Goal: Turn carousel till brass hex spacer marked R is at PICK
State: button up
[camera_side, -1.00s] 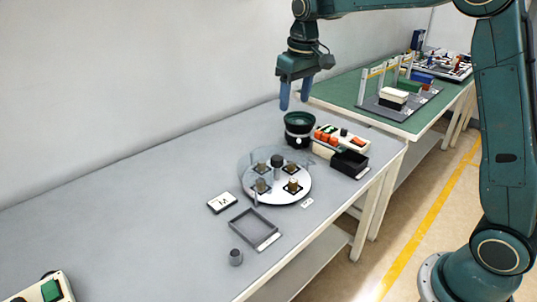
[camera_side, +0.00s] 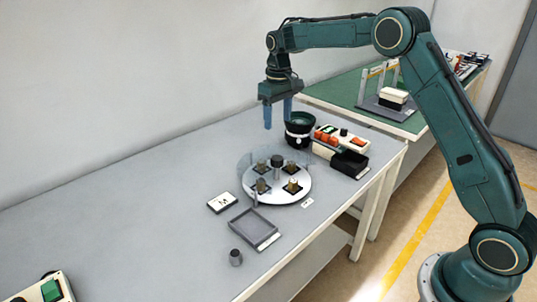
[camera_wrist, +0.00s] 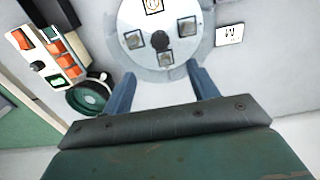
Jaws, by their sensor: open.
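The carousel is a round white disc (camera_side: 284,197) on the grey table, with a dark hub (camera_side: 277,161) and several dark square pads. Brass-coloured spacers stand on the pads, one at the front right (camera_side: 293,184). Their letters are too small to read. A clear curved guard (camera_side: 248,160) stands around the back. A small white label (camera_side: 307,203) lies by the disc's front right edge; I cannot read it. My gripper (camera_side: 278,119) hangs open and empty above and behind the carousel. In the wrist view its blue fingers (camera_wrist: 164,90) are spread, with the disc (camera_wrist: 165,71) beyond them.
A dark bowl feeder (camera_side: 299,135) stands behind the carousel. A control box with orange buttons (camera_side: 341,139) and a black bin (camera_side: 349,164) are at its right.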

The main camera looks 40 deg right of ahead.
aim_at(277, 158)
notch_tip(277, 158, down, 14)
jog(key=shift+r, duration=0.25)
dwell(0.5)
jog(key=shift+c, duration=0.5)
grip_shut()
